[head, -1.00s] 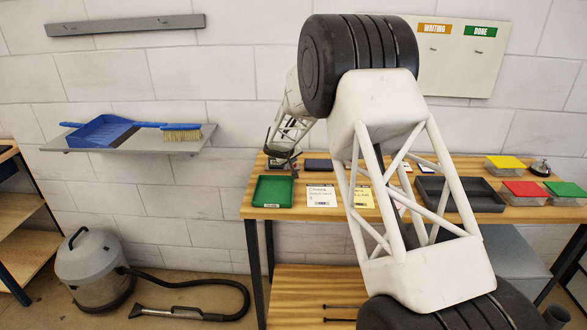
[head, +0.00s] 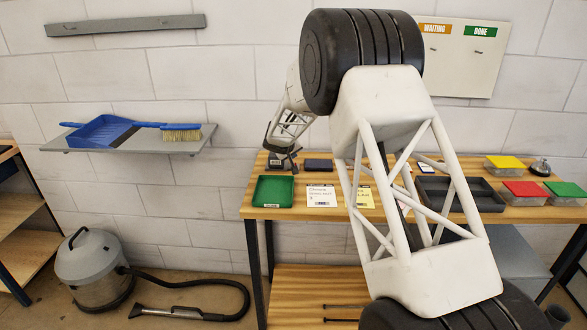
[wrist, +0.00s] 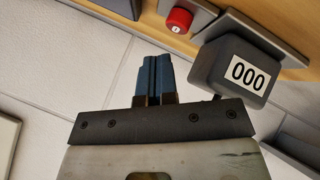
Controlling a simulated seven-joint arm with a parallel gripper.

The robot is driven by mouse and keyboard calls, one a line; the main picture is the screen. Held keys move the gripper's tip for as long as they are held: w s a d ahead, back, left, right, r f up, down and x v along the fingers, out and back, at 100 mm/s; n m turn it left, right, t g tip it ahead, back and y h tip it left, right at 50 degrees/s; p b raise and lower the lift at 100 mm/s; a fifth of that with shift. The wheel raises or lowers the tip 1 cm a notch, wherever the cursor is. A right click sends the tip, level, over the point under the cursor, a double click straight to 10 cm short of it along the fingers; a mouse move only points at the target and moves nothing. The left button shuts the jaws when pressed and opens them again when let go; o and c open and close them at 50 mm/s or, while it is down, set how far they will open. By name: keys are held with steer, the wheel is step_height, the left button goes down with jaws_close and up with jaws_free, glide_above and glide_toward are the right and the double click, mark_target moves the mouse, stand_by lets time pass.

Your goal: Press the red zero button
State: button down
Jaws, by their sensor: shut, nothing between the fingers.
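In the wrist view, the red button (wrist: 179,19) sits on a grey base at the top, with a small white mark on its face. A dark grey counter box (wrist: 232,73) beside it shows 000 on a white label. My gripper (wrist: 154,59) is shut and empty, its blue fingers side by side. In that picture the fingertips lie below and left of the button, with a visible gap, and left of the counter box. In the head view, my gripper (head: 285,154) is small and dark at the bench's back left; the button cannot be made out there.
The wooden bench (head: 256,212) bears a green tray (head: 273,191), a white card (head: 321,196), a dark tray (head: 460,193) and several lidded boxes to the right. A wall shelf (head: 185,146) with blue dustpan is left of my arm.

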steer(key=shift+r, duration=2.9)
steer(key=s+d+r+m+g, duration=0.1)
steer(key=s+d+r, duration=0.5)
steer(key=s, duration=0.5)
steer(key=s+d+r+m+g, duration=0.1)
steer(key=s+d+r, duration=0.5)
steer(key=s, duration=0.5)
steer(key=s+d+r+m+g, duration=0.2)
steer(key=s+d+r, duration=0.2)
steer(key=s+d, duration=0.55)
steer(key=s+d+f+g+y, duration=0.1)
steer(key=s+f, duration=0.1)
steer(key=s, duration=1.8)
steer(key=s+d+f+m+g+y, duration=0.1)
steer(key=s+d+f, duration=0.1)
steer(key=s, duration=1.8)
steer(key=shift+s+f+m+y, duration=0.2)
steer(key=shift+f+m+y, duration=0.1)
steer(key=shift+f, duration=0.15)
